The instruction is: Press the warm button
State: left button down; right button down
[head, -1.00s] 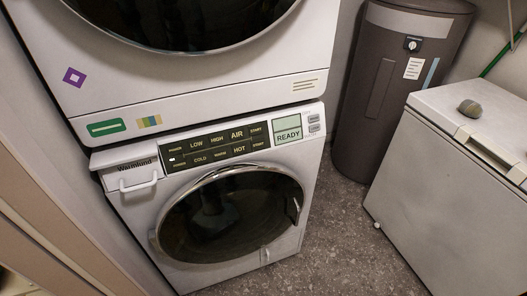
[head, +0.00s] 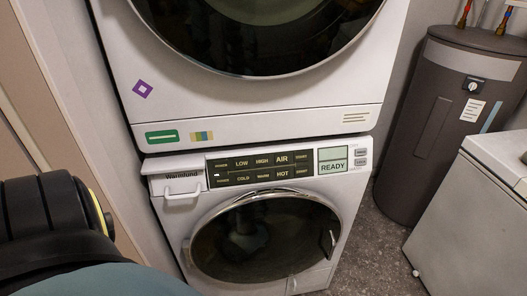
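The stacked washer (head: 165,240) stands in the middle of the head view, with its black control panel (head: 228,167) between the upper and lower round doors. The warm button (head: 262,177) is in the panel's lower row, between the cold button (head: 243,178) and the hot button (head: 282,174); its small label is hard to read. The display (head: 333,167) to the right of the panel reads READY. Part of my own arm or body fills the lower left corner, apart from the panel in the picture. Neither gripper shows, and nothing covers the buttons.
A handle-like white bar (head: 183,193) sticks out left of the panel. A grey cylindrical tank (head: 455,120) stands at the right behind a white chest (head: 470,225). Grey speckled floor (head: 375,245) is open between washer and chest. A wall closes the left side.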

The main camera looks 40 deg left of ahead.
aim_at(262, 176)
jog(key=k, duration=0.55)
jog(key=u, duration=0.7)
jog(key=i, duration=0.5)
